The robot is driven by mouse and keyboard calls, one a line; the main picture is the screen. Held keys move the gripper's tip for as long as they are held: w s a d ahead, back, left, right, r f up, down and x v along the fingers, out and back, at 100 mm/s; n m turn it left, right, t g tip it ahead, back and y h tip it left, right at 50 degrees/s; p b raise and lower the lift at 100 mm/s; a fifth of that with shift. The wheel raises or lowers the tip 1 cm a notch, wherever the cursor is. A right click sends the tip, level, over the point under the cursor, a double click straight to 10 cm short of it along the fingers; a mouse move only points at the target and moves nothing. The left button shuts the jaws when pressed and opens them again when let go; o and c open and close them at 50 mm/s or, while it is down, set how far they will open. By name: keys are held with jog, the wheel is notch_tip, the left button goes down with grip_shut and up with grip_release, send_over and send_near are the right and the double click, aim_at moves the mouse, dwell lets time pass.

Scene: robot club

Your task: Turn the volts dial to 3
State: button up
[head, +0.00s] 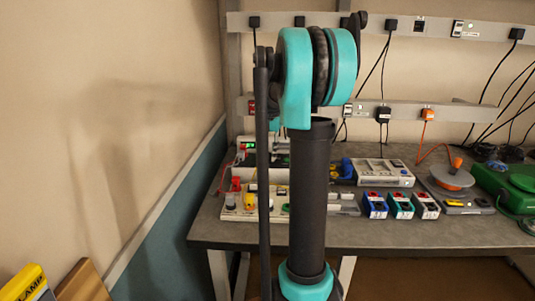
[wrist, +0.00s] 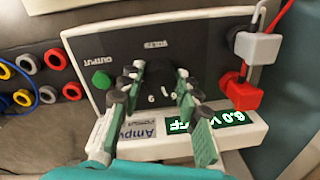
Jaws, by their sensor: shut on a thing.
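The power supply (wrist: 85,68) fills the middle of the wrist view, with a dark panel and a white display ledge marked Ampy. Its volts dial (wrist: 160,76) is black and mostly hidden between the fingers of my gripper (wrist: 160,82), which are shut on it from both sides. A few scale numbers show below the dial, but its pointer cannot be made out. The green display (wrist: 210,122) reads 6.0 V and OFF. A green output button (wrist: 101,79) is left of the dial. In the head view my arm hides most of the supply and my gripper.
White and red plugs (wrist: 243,88) with leads stand at the supply's right side. Several coloured sockets (wrist: 48,94) are at the left. On the bench (head: 400,236) are blue, teal and red meters (head: 400,205), a white instrument (head: 382,171) and a green device (head: 510,187). A wall is close on the left.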

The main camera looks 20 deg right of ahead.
aim_at(270, 153)
jog(key=n, duration=0.5)
jog(key=shift+d, duration=0.1)
jog(key=n, duration=0.5)
jog(key=shift+w, duration=0.1)
jog(key=shift+n+g, duration=0.3)
jog(key=o, duration=1.2)
jog(key=shift+c, duration=0.2)
jog(key=shift+r, duration=0.1)
notch_tip(270, 153, up, 12)
jog(key=shift+d, duration=0.4)
